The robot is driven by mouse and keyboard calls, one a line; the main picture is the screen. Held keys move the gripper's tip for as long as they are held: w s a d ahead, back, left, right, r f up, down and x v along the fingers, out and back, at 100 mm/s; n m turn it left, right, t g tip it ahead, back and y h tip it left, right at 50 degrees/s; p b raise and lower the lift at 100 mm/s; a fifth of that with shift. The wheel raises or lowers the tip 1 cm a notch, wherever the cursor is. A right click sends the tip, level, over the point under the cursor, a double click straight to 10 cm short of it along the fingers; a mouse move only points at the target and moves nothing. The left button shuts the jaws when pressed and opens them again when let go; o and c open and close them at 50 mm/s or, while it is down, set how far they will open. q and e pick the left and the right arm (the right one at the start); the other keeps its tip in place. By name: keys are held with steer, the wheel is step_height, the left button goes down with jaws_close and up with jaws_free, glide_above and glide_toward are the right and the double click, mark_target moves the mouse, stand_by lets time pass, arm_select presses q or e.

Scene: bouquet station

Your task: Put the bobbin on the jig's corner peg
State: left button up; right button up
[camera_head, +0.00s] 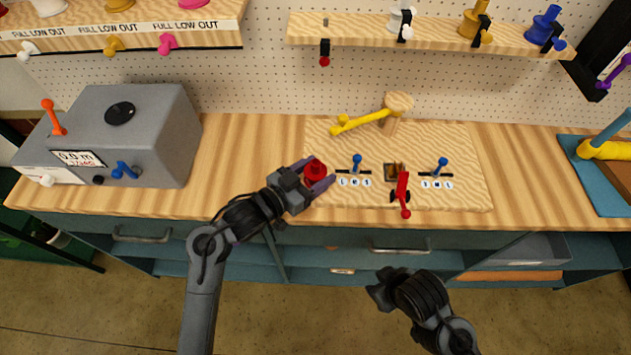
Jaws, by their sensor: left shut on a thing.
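The red bobbin (316,171) is between the fingers of my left gripper (318,178), which is shut on it. Bobbin and gripper are over the left part of the jig board (450,140), a pale wooden panel on the bench. I cannot tell whether the bobbin touches the board or is above it. No bare corner peg shows near the bobbin; the gripper and bobbin cover that spot. My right gripper (378,288) is low in front of the bench, away from the jig, and its fingers are too dark to read.
The jig carries a yellow lever (362,121), two small blue levers (356,162) and a red lever (403,192). A grey machine (150,120) stands on the bench at left. A blue tray (595,180) lies at right. Shelves with spools (480,20) hang above.

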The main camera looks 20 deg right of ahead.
mark_target(316, 182)
arm_select(q)
steer(key=shift+f+b, duration=0.5)
steer(key=shift+f, duration=1.5)
steer(key=shift+f, duration=0.1)
steer(key=o, duration=1.1)
steer(key=shift+c, duration=0.2)
steer(key=shift+r, duration=0.2)
steer(key=p+v, duration=0.2)
steer(key=v, duration=0.8)
steer(key=shift+a, duration=0.15)
steer(key=shift+v, duration=0.85)
